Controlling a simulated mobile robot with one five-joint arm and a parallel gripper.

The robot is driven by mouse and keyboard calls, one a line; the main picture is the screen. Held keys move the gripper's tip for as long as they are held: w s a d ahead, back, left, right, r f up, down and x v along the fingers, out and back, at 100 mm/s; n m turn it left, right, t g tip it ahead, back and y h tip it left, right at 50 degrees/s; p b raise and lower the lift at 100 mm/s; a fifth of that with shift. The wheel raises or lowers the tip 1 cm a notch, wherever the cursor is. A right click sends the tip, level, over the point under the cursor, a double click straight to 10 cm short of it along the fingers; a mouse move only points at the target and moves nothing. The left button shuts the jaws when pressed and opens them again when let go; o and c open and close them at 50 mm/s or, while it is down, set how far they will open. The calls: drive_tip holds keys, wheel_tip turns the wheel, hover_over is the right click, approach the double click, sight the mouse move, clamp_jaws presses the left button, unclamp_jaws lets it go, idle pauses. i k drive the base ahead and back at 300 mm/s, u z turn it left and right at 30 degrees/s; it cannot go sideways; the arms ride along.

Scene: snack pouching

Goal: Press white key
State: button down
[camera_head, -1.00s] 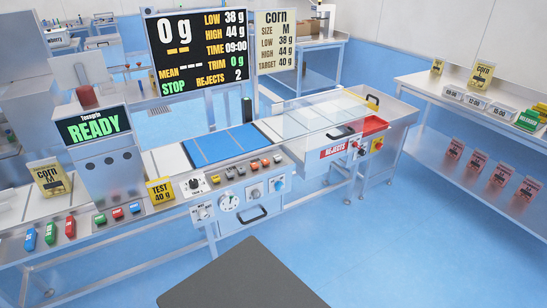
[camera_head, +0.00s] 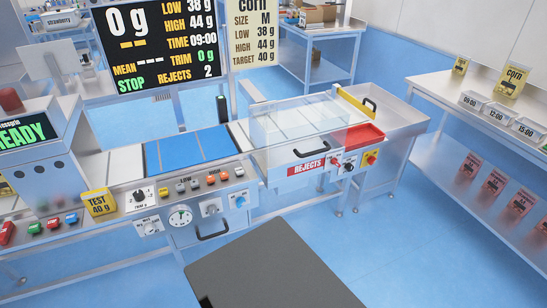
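A sloped control panel (camera_head: 130,203) runs along the front of the weighing line. The keys are too small to tell which pale one is the white key. No key looks covered. My gripper is not in view.
Below the keys are dials (camera_head: 181,217) and a drawer handle (camera_head: 212,233). A black display (camera_head: 157,45) reads 0 g and STOP. A red rejects bin (camera_head: 352,138) stands right of the belt (camera_head: 187,150). Blue floor (camera_head: 400,250) is clear at front right.

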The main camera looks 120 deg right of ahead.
sight(240, 171)
drive_tip(key=k, duration=1.1)
drive_tip(key=z, duration=1.1)
